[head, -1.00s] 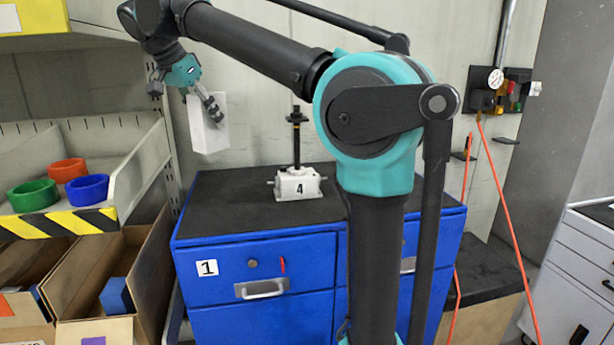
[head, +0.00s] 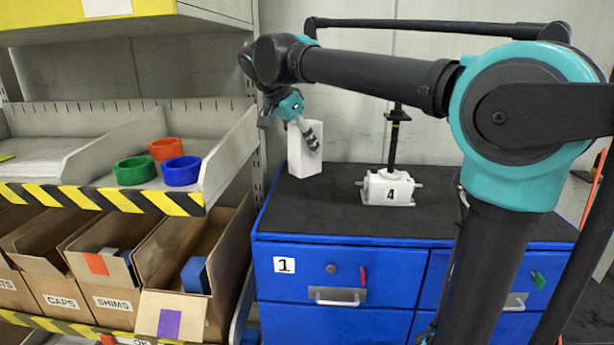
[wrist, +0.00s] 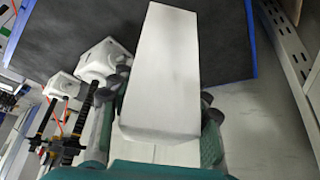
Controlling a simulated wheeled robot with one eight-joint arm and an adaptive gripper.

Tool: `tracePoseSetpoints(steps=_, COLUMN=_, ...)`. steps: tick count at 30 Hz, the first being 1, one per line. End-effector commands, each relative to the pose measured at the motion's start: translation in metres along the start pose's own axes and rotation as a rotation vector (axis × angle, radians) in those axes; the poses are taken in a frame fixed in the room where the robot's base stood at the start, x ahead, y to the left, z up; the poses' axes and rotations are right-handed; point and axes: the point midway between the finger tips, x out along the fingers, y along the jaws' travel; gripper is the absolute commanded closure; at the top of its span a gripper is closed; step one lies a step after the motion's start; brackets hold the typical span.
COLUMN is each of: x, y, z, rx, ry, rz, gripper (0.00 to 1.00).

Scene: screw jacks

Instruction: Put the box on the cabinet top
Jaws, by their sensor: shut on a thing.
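A white upright box (head: 304,164) is at the back left of the blue cabinet's black top (head: 330,215). My gripper (head: 304,132) is shut on the box, with its fingers against its upper part. In the wrist view the box (wrist: 163,72) fills the middle, with fingers on both sides of my gripper (wrist: 160,115) and the black cabinet top (wrist: 225,45) beyond it. The box's lower end appears at or just above the top; I cannot tell whether it touches.
A white screw jack (head: 388,188) marked 4, with a tall black screw, stands on the top to the right of the box. A shelf rack with bins (head: 215,185) stands close on the left. The front of the cabinet top is clear.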

Motion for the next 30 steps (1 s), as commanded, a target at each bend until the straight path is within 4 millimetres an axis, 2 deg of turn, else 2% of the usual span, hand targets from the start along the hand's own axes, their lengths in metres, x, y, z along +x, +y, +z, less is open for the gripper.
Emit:
tracePoseSetpoints(steps=3, x=0.024, y=0.0, z=0.013, rx=0.0, ry=0.0, rz=0.0, gripper=0.98)
tracePoseSetpoints(steps=6, x=0.037, y=0.0, z=0.021, rx=0.0, ry=0.0, rz=0.0, gripper=0.98)
tracePoseSetpoints(steps=14, x=0.052, y=0.0, z=0.03, rx=0.0, ry=0.0, rz=0.0, gripper=0.98)
tracePoseSetpoints(steps=21, x=0.078, y=0.0, z=0.044, rx=0.0, ry=0.0, rz=0.0, gripper=0.98)
tracePoseSetpoints(steps=30, x=0.081, y=0.0, z=0.046, rx=0.0, ry=0.0, rz=0.0, gripper=0.98)
